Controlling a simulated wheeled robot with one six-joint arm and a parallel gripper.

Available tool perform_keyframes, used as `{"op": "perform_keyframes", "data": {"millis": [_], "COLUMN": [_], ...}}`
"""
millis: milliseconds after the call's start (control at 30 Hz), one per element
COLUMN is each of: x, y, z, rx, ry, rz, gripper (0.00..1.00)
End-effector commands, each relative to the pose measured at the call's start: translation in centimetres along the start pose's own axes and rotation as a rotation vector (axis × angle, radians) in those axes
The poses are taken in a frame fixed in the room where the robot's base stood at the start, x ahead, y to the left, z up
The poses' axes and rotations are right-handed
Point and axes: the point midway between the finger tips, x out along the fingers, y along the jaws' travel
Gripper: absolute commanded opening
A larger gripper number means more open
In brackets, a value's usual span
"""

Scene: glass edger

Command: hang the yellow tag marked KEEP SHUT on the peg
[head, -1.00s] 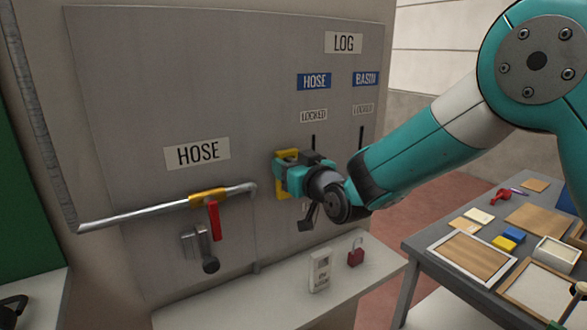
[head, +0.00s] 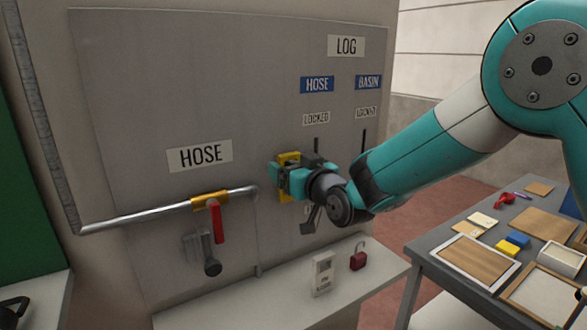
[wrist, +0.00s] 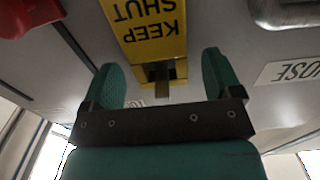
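The yellow tag marked KEEP SHUT (wrist: 145,28) shows upside down in the wrist view, flat near the grey panel. In the head view the tag (head: 289,157) is partly hidden behind my gripper. A dark peg (wrist: 162,88) sticks out at the tag's slotted end and seems to pass through the slot. My gripper (wrist: 160,72) is open, with one finger on each side of the tag's end and gaps between. In the head view my gripper (head: 284,178) is close to the panel.
A pipe (head: 150,209) with a red-handled valve (head: 217,222) is left of my gripper. A white shelf (head: 250,297) below holds a white box (head: 322,272) and a red padlock (head: 358,257). A grey table (head: 425,249) with trays and blocks stands right.

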Motion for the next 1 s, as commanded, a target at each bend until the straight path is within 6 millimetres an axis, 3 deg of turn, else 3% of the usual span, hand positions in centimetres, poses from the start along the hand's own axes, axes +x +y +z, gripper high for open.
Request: {"op": "perform_keyframes", "data": {"millis": [167, 333, 800, 1000], "x": [-0.1, -1.9, -13.4, -16.4], "y": [0.0, 0.0, 0.1, 0.0], "z": [0.1, 0.2, 0.4, 0.2], "rx": [0.0, -0.001, 0.0, 0.001], "ry": [-0.001, 0.001, 0.003, 0.001], "rz": [0.0, 0.001, 0.002, 0.001], "gripper": [0.85, 0.85, 0.85, 0.85]}}
